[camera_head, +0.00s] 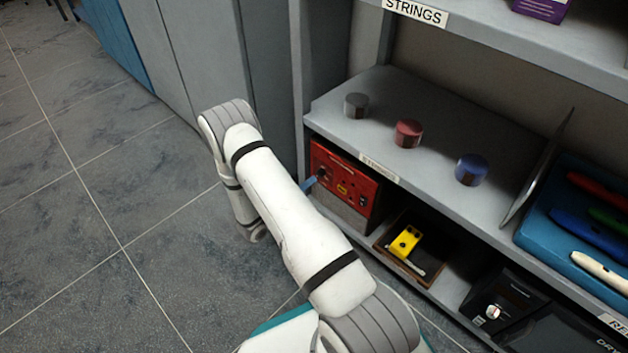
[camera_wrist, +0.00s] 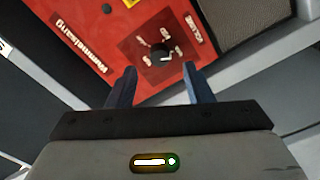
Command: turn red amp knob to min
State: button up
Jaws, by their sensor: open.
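The red amp (camera_head: 358,184) sits on the lower shelf, with a red control panel above a grey front. In the wrist view its red panel (camera_wrist: 95,50) fills the upper middle, and a round black knob (camera_wrist: 161,53) with pale marks around it sits on a darker red square. My gripper (camera_wrist: 159,72) is open, with its two blue fingers apart just below the knob in the picture. The knob lies between the lines of the fingers; I cannot tell whether they touch it. In the head view my gripper (camera_head: 310,183) is mostly hidden by my arm, near the panel's left side.
A yellow pedal (camera_head: 405,242) in a brown box stands right of the amp. Grey, red and blue cylinders (camera_head: 408,133) stand on the shelf above (camera_head: 440,150). A grey shelf upright (camera_head: 302,75) is close on the left. Open floor (camera_head: 90,220) lies left.

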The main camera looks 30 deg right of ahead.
aim_at(318, 176)
jog(key=shift+b+x, duration=0.55)
jog(key=shift+x, duration=1.65)
jog(key=shift+c, duration=0.4)
jog(key=c, duration=0.9)
